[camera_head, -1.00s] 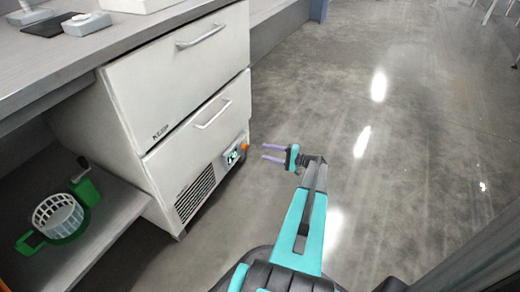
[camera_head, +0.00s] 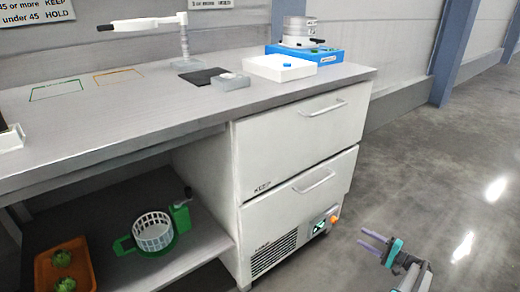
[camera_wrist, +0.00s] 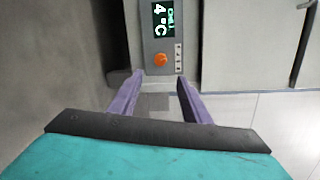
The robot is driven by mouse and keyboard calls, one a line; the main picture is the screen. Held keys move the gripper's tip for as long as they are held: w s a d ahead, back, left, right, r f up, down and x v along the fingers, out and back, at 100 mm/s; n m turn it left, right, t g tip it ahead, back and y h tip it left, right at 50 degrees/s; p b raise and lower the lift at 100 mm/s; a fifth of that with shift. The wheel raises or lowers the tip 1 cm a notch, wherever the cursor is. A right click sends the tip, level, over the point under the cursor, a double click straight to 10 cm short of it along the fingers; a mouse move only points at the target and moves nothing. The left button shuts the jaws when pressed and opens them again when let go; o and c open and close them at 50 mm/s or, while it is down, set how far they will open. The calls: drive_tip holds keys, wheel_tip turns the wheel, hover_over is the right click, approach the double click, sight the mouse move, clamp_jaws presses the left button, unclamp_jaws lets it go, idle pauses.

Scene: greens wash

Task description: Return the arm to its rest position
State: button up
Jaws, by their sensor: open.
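My gripper (camera_head: 371,241) is at the lower right of the head view, over the open floor and to the right of the white drawer unit (camera_head: 262,212). Its two purple fingers are apart with nothing between them. In the wrist view my gripper (camera_wrist: 158,92) also shows open and empty. Beyond the fingers is the drawer unit's control panel, with a display (camera_wrist: 167,18) reading 4 °C and an orange knob (camera_wrist: 161,60). Most of my arm is out of the head view at the bottom.
Both drawers look shut. The grey counter (camera_head: 120,135) holds a white box (camera_head: 281,68) and a blue-based device (camera_head: 330,55). A lower shelf (camera_head: 190,249) bears a white basket in a green holder (camera_head: 153,234) and an orange tray (camera_head: 44,272) with greens. The floor at right is clear.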

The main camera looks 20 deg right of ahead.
drive_tip(key=w+a+n+g+y+p, duration=0.1)
drive_tip(key=w+a+n+g+p, duration=0.2)
drive_tip(key=a, duration=0.8)
drive_tip(key=w+a+r+g+y+p, duration=0.1)
drive_tip(key=a+g+y+p, duration=0.2)
drive_tip(key=a, duration=0.8)
drive_tip(key=w+a+n+g+p, duration=0.25)
drive_tip(key=a+p, duration=0.25)
drive_tip(key=a, duration=0.6)
drive_tip(key=s+a+r+n+g+p, duration=0.1)
drive_tip(key=s+a+g+p, duration=0.25)
drive_tip(key=a, duration=0.45)
drive_tip(key=s+a+r+n+g+p, duration=0.2)
drive_tip(key=s+a+g+p, duration=0.15)
drive_tip(key=a, duration=0.45)
drive_tip(key=s+a+r+n+g+h+p, duration=0.3)
drive_tip(key=s+r+p, duration=0.4)
drive_tip(key=s, duration=0.3)
drive_tip(key=s+a+r+n+g+h+p, duration=0.3)
drive_tip(key=s+a+r+n+h+p, duration=0.2)
drive_tip(key=s, duration=0.6)
drive_tip(key=shift+a+r+h+p, duration=1)
drive_tip(key=shift+a+r+p, duration=0.2)
drive_tip(key=shift+a+p, duration=0.35)
